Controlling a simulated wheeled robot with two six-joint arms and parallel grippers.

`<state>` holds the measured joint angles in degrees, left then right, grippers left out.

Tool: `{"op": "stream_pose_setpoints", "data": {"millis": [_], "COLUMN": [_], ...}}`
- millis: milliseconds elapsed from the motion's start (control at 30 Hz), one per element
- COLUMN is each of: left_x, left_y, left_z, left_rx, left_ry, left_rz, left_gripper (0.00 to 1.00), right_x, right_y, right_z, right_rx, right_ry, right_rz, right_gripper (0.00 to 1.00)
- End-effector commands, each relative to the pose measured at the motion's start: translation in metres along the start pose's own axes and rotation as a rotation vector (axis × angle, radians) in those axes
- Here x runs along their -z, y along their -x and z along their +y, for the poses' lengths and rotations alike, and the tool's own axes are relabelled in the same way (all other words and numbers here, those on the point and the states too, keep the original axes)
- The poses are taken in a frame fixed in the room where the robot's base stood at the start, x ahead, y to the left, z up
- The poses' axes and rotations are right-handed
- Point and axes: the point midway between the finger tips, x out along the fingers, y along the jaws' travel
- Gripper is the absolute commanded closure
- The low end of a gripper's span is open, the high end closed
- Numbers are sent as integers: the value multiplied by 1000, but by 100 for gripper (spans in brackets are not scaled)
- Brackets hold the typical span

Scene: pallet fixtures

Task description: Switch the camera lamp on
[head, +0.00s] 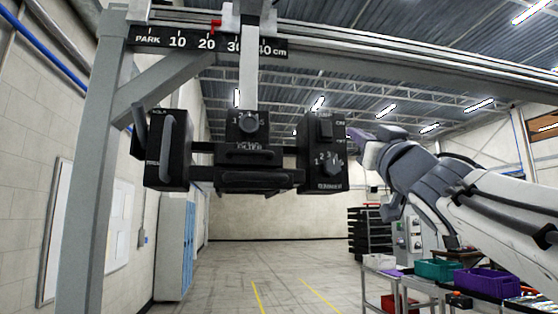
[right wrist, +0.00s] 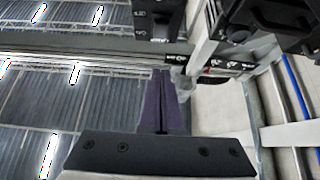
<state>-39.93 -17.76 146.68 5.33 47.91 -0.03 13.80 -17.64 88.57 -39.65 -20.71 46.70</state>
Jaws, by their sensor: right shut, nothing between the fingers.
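A black camera rig (head: 248,160) hangs on a post from the overhead gantry. Its right-hand box (head: 310,165) carries a small switch block (head: 325,129) near the top, with small ON and OFF lettering beside it, and a numbered dial (head: 331,165) below. Which way the switch is set is too small to tell. My right gripper (head: 357,134) is just right of this box at switch height; I cannot tell if it touches. In the right wrist view its purple fingers (right wrist: 164,78) are together and empty, pointing toward a dark box (right wrist: 153,14). My left gripper is out of view.
The gantry's scale rail (head: 205,43) and left upright (head: 92,180) frame the rig. A middle filter box (head: 247,127) and a left box (head: 168,150) sit beside the right one. A cart with bins (head: 487,283) stands lower right. The floor below is clear.

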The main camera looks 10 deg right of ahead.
Motion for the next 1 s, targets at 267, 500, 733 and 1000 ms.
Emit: {"op": "stream_pose_setpoints", "data": {"millis": [267, 500, 733, 1000], "left_x": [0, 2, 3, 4], "left_y": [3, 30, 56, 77], "left_z": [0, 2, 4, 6], "left_rx": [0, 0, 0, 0], "left_ry": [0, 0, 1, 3], "left_rz": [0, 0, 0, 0], "left_gripper": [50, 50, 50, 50], "right_x": [-1, 3, 1, -13], "right_y": [-2, -23, -68, -114], "right_z": [0, 0, 0, 0], "right_rx": [0, 1, 0, 0], "right_ry": [-2, -4, -4, -4], "right_rz": [-4, -7, -7, -10], "right_gripper": [100, 100, 100, 100]}}
